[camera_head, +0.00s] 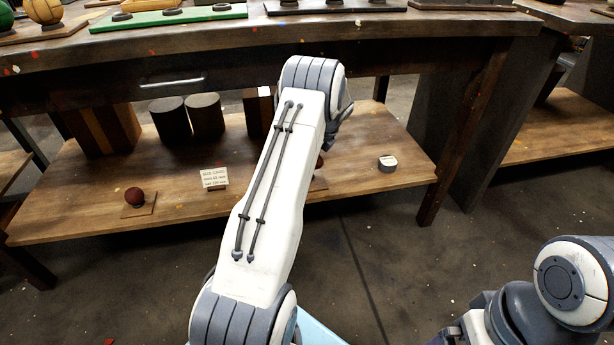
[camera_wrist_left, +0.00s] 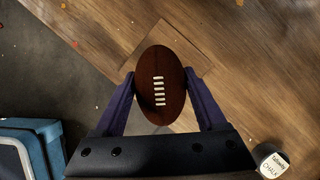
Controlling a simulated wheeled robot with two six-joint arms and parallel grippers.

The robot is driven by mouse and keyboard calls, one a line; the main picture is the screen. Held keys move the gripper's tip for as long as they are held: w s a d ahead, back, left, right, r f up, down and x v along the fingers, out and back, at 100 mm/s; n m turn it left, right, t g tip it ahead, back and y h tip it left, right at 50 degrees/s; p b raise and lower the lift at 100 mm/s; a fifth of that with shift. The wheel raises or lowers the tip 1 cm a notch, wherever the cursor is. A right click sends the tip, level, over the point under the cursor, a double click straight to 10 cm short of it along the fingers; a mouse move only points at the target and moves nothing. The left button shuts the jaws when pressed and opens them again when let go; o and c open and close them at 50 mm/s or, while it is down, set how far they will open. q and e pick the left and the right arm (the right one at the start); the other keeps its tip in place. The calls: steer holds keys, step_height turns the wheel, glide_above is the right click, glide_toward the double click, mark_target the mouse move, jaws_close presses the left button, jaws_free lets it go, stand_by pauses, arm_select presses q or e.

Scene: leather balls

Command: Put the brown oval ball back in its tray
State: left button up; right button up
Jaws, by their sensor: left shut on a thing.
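The brown oval ball (camera_wrist_left: 160,85), with white laces, is between the fingers of my left gripper (camera_wrist_left: 160,83) in the left wrist view. The fingers are shut on its two sides. A flat, lighter wooden tray (camera_wrist_left: 166,34) shows beneath and beyond the ball; whether the ball touches it I cannot tell. In the head view my left arm hides the gripper and most of the ball, and only an edge of the tray (camera_head: 319,184) shows beside the arm.
On the lower shelf (camera_head: 360,192) are a small dark red ball (camera_head: 134,196) on its own tray, a lettered card (camera_head: 214,178) and a white-topped chalk container (camera_head: 387,163). Dark cylinders (camera_head: 188,118) stand behind. The upper tabletop (camera_head: 250,32) overhangs the shelf.

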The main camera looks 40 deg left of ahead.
arm_select(q)
steer(key=shift+w+a+f+b, duration=0.15)
steer(key=shift+a+f, duration=0.15)
steer(key=shift+a, duration=0.15)
steer(key=shift+w+a+f+b, duration=0.15)
steer(key=shift+a+f, duration=0.15)
steer(key=shift+a, duration=0.15)
steer(key=shift+a+f, duration=0.1)
steer(key=shift+f, duration=0.05)
step_height(320, 180, down, 4)
steer(key=b, duration=0.3)
steer(key=shift+r, duration=0.2)
steer(key=shift+f, duration=0.1)
steer(key=shift+f, duration=0.1)
steer(key=o, duration=1.6)
steer(key=shift+c, duration=0.2)
